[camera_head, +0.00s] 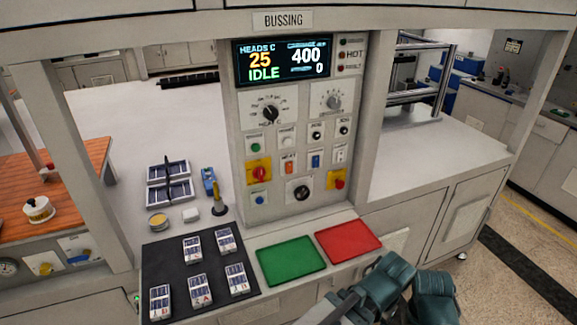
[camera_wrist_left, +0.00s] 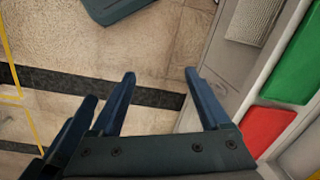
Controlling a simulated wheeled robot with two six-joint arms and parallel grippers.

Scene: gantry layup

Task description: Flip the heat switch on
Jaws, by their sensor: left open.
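The control panel (camera_head: 270,222) stands at the centre of the head view. The orange rocker switch (camera_head: 289,167), under a small label that seems to read HEAT, sits in its middle rows; its position is too small to tell. Teal arm parts of mine fill the lower right of the head view. My right gripper cannot be seen.
A blue rocker (camera_head: 315,161), red knob (camera_head: 259,173) and dials surround the orange switch. Below lie a green tray (camera_head: 291,261) and a red tray (camera_head: 348,240); the red one also shows in the wrist view (camera_wrist_left: 268,128). A dark mat (camera_head: 178,258) holds several cells.

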